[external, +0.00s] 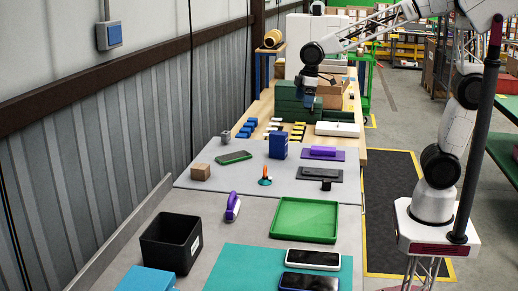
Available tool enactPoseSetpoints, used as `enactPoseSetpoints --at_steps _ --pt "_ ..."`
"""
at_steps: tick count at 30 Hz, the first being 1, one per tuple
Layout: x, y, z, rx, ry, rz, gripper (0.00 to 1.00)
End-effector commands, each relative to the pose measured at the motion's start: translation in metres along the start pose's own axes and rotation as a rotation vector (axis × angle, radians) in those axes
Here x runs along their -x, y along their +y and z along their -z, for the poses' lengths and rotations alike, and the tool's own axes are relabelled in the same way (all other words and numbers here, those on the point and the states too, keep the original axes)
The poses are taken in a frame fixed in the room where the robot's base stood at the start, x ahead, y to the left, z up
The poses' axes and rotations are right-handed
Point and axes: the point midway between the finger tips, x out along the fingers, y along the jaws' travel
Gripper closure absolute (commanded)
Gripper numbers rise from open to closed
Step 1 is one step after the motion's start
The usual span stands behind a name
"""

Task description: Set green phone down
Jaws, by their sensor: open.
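A phone with a dark face and green edges (234,157) lies flat on the grey mat (210,180), towards its left side. Nothing holds it. My gripper (309,104) hangs from the arm far back, in front of or over the dark green boxes (289,103), well beyond the phone and to its right. It is open. It looks empty, but the fingertips are small against the boxes.
Near the phone are a brown cube (201,171), a blue box (278,146) and an orange-tipped item on a teal base (265,180). A green tray (304,220), a black bin (171,242) and two other phones on a teal mat (235,262) are closer.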

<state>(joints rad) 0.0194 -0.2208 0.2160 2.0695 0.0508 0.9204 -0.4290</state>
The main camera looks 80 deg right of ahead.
Motion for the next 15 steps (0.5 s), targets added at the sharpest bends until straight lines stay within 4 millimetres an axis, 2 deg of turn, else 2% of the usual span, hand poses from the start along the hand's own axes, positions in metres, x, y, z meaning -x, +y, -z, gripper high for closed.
enactPoseSetpoints --at_steps 1,6,15 --pt "0.006 -0.006 -0.014 -0.017 0.005 -0.004 0.00" --pt "0.019 -0.025 -0.059 -0.086 0.014 -0.017 0.00" --pt "0.031 -0.058 -0.139 -0.208 0.034 -0.036 0.00"
